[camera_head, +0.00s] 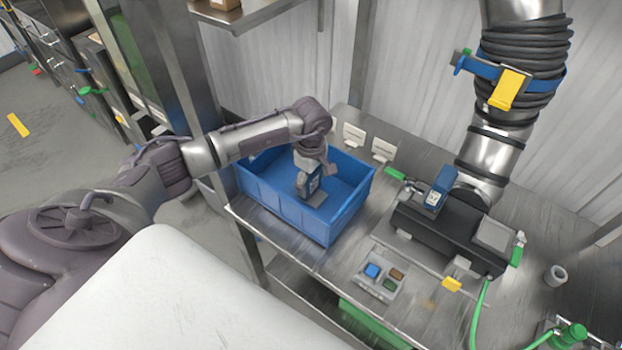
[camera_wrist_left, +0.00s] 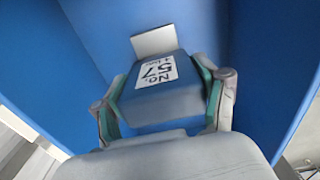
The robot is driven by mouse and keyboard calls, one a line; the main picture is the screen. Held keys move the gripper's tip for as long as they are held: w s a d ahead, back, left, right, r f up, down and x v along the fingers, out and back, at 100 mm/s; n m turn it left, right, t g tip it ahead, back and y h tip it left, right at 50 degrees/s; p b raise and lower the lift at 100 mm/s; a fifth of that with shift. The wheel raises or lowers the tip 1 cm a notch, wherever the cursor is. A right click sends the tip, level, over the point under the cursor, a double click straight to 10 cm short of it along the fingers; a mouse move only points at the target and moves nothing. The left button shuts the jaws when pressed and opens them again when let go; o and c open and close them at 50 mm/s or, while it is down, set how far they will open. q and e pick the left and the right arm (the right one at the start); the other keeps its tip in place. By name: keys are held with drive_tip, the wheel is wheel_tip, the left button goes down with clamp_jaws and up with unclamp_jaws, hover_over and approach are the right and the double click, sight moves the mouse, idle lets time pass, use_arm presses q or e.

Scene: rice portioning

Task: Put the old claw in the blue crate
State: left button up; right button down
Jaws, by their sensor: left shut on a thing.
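The old claw (camera_head: 314,186) is a blue-grey block with a white label and a pale plate at its end. My left gripper (camera_head: 306,180) is shut on it and holds it down inside the blue crate (camera_head: 289,214). In the left wrist view the claw (camera_wrist_left: 152,100) sits between the two fingers of the gripper (camera_wrist_left: 165,100), and its label reads No. 57. Blue crate walls (camera_wrist_left: 265,60) surround it there. I cannot tell whether the claw touches the crate floor. My right gripper is not in view.
The crate stands on the left end of a metal bench (camera_head: 335,270). To its right are a black machine (camera_head: 445,235) with a similar blue labelled part (camera_head: 438,192) on it, and a small button panel (camera_head: 381,276). A large hose-wrapped arm (camera_head: 500,110) comes down over the machine.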

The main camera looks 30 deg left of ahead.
use_arm(q)
drive_tip(key=o, duration=1.6)
drive_tip(key=shift+o, duration=0.2)
drive_tip(key=shift+r, duration=0.3)
wheel_tip(320, 180, up, 11)
drive_tip(key=b, duration=0.4)
drive_tip(key=shift+f, duration=0.15)
drive_tip(key=shift+r, duration=0.45)
drive_tip(key=shift+f, duration=0.1)
